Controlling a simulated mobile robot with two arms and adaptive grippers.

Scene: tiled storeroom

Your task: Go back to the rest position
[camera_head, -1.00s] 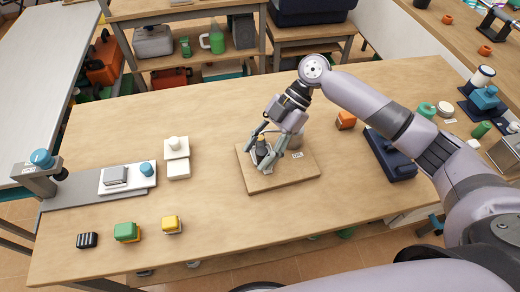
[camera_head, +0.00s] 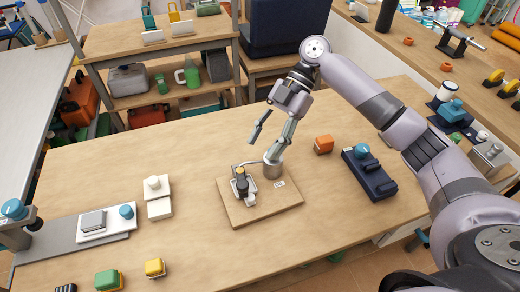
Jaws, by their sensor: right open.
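My right gripper (camera_head: 272,133) is open and empty. It hangs above the table, just behind a wooden board (camera_head: 268,212). On the board stand a small grey device with a black and yellow top (camera_head: 241,184) and a grey metal cylinder (camera_head: 272,168), joined by a thin curved tube. One fingertip of the gripper overlaps the cylinder's upper edge in the picture; I cannot tell whether they touch. My left gripper is not in view.
The wooden table (camera_head: 200,240) has free room around the board. An orange block (camera_head: 324,144) and a dark blue tray-like fixture (camera_head: 369,177) lie to the right. White blocks (camera_head: 158,208) and a white plate (camera_head: 106,223) lie left. Green (camera_head: 108,280) and yellow (camera_head: 154,268) blocks are at the front.

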